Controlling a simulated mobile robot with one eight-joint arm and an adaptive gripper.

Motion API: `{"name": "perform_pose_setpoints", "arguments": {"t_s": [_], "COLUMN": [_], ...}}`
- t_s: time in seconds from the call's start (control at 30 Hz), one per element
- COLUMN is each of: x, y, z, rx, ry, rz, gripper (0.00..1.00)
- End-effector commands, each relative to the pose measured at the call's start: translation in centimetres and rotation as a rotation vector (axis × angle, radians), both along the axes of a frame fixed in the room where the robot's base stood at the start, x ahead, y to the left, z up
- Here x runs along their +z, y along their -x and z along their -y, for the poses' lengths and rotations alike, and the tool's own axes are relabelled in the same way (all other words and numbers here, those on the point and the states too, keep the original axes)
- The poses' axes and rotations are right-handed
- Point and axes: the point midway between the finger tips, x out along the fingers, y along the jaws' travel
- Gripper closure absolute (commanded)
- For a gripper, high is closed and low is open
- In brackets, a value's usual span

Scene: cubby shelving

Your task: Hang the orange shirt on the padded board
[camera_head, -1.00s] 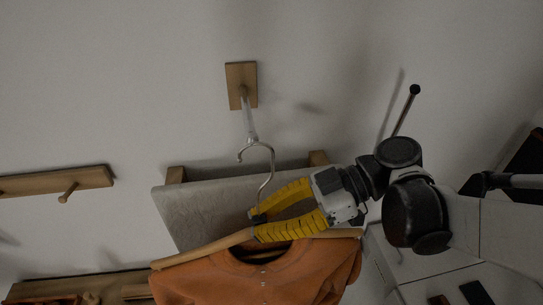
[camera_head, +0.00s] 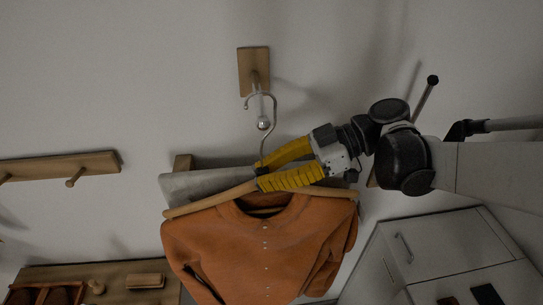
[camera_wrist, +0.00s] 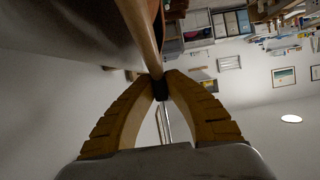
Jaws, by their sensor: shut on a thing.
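The orange shirt (camera_head: 262,245) hangs on a wooden hanger (camera_head: 207,203) with a metal hook (camera_head: 262,130). My gripper (camera_head: 260,175) is shut on the hanger at the base of its hook, above the collar. In the wrist view the fingertips (camera_wrist: 166,82) meet at the wooden hanger bar (camera_wrist: 142,35). The grey padded board (camera_head: 205,184) is behind the shirt, which hides most of it. The hook's top overlaps a metal peg with a round end (camera_head: 263,123) below a wooden wall plate (camera_head: 253,72). I cannot tell whether they touch.
A wooden rail with pegs (camera_head: 60,167) is on the wall at left. A wooden shelf (camera_head: 115,272) with small items is at lower left. White cabinets (camera_head: 440,250) stand at lower right.

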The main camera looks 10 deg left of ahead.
Motion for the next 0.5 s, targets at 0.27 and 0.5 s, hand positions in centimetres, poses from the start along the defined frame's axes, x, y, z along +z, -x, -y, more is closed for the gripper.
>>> {"name": "perform_pose_setpoints", "arguments": {"t_s": [0.27, 0.5], "x": [-0.2, -1.4], "y": [-1.9, -1.8], "z": [-0.5, -0.5], "rx": [0.001, 0.001], "ry": [-0.001, -0.001], "rz": [-0.001, -0.001], "gripper": [1.00, 1.00]}}
